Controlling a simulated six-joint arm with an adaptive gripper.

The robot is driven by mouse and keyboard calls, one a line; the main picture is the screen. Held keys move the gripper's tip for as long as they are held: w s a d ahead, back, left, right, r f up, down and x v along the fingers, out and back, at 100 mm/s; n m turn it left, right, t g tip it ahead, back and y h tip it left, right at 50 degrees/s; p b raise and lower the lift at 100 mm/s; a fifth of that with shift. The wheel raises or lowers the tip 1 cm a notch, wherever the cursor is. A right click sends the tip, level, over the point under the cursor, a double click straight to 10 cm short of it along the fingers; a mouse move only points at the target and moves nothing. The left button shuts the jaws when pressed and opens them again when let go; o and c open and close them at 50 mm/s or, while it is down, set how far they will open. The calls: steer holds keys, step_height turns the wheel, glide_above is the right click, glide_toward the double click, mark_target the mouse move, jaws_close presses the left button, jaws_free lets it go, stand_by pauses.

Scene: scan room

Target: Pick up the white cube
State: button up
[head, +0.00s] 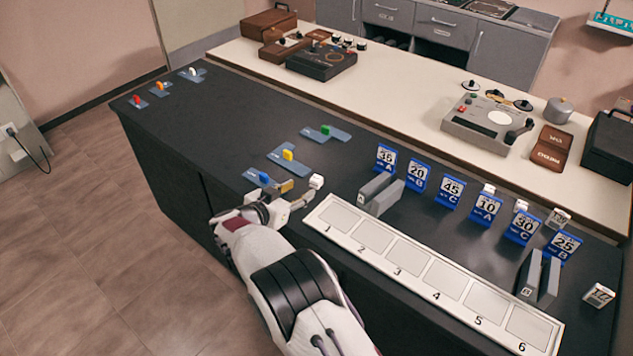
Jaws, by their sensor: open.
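My gripper (300,186) is open, low over the near edge of the dark counter, left of the numbered strip. A small white block (316,181) shows right at its right fingertip. I cannot tell if they touch, or whether the block is apart from the finger. Other small white blocks show partly hidden behind the blue number cards, one behind the 10 card (488,188) and one behind the 30 card (521,206). A white piece (193,71) sits on a blue plate at the far left of the counter.
Blue plates with yellow (288,155), green (325,131) and blue (263,177) pieces lie near my gripper. The white numbered strip (322,224) runs along the front, with grey blocks (380,193) behind it. The counter's left middle is clear.

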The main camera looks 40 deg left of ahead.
mark_target(314, 182)
steer(key=shift+x, duration=1)
steer(key=shift+w, duration=0.15)
steer(key=shift+w+d+f, duration=0.15)
steer(key=shift+w+f, duration=0.05)
steer(key=shift+w, duration=0.55)
steer(key=shift+w+d+f, duration=0.1)
steer(key=shift+w+f, duration=0.05)
steer(key=shift+w, duration=0.6)
steer(key=shift+x, duration=1)
steer(key=c, duration=1)
